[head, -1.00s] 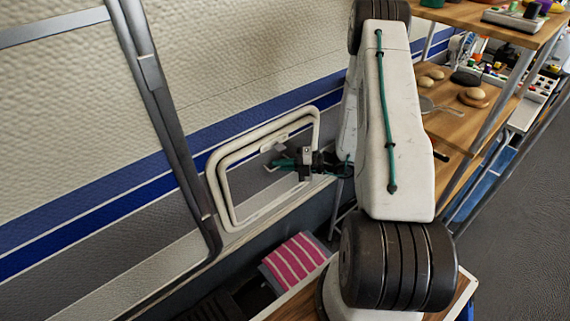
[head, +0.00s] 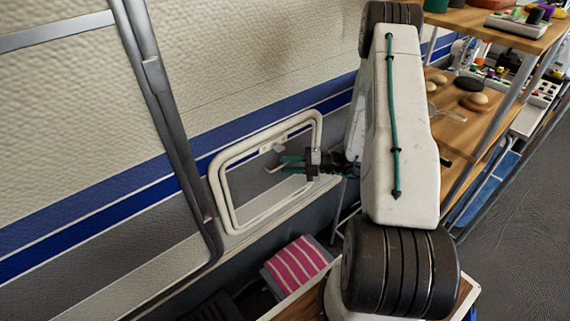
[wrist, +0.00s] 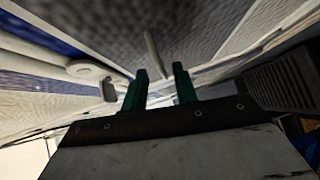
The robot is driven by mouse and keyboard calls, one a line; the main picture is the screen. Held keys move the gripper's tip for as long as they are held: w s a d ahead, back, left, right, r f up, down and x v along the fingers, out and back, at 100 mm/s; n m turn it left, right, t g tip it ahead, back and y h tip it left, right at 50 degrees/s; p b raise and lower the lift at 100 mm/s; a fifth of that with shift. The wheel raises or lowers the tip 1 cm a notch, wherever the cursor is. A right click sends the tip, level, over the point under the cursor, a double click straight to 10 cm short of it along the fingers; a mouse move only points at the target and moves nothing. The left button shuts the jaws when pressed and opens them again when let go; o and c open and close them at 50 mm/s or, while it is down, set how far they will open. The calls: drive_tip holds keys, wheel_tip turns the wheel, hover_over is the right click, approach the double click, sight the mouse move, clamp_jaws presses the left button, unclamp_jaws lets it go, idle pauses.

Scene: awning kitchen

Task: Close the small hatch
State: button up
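The small hatch (head: 226,196) is a white rounded frame low in the striped wall, left of my arm in the head view. Its panel looks grey and blends with the wall stripes; I cannot tell how far it stands open. A small fitting and a thin rod show inside its upper right part. My gripper (head: 291,164) is in front of the hatch's right part, its two green fingers apart. In the wrist view my gripper (wrist: 160,86) is open with nothing between the fingertips. A thin pale rod (wrist: 154,55) lies just beyond them; contact is not visible.
A dark metal awning bar (head: 165,110) runs down the wall left of the hatch. A pink striped cloth (head: 297,263) lies below the hatch. Wooden shelves (head: 462,130) with buns and other items stand at the right. Grey floor (head: 525,220) is clear at far right.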

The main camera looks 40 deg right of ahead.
drive_tip(key=shift+v, duration=2.4)
drive_tip(key=s+a+r+m+g+h, duration=0.3)
drive_tip(key=s+a+r+m, duration=0.4)
drive_tip(key=r, duration=0.4)
drive_tip(key=s+a+r+m+g+h, duration=0.3)
drive_tip(key=s+a+r+m+h, duration=0.2)
drive_tip(key=s+a+r+m, duration=0.3)
drive_tip(key=s+a+r+m+g+h, duration=0.4)
drive_tip(key=s+a+r+m, duration=0.3)
drive_tip(key=r, duration=0.7)
drive_tip(key=s+m, duration=0.2)
drive_tip(key=m, duration=0.2)
drive_tip(key=shift+s+a+r, duration=0.15)
drive_tip(key=shift+a+r, duration=0.05)
drive_tip(key=shift+a, duration=0.2)
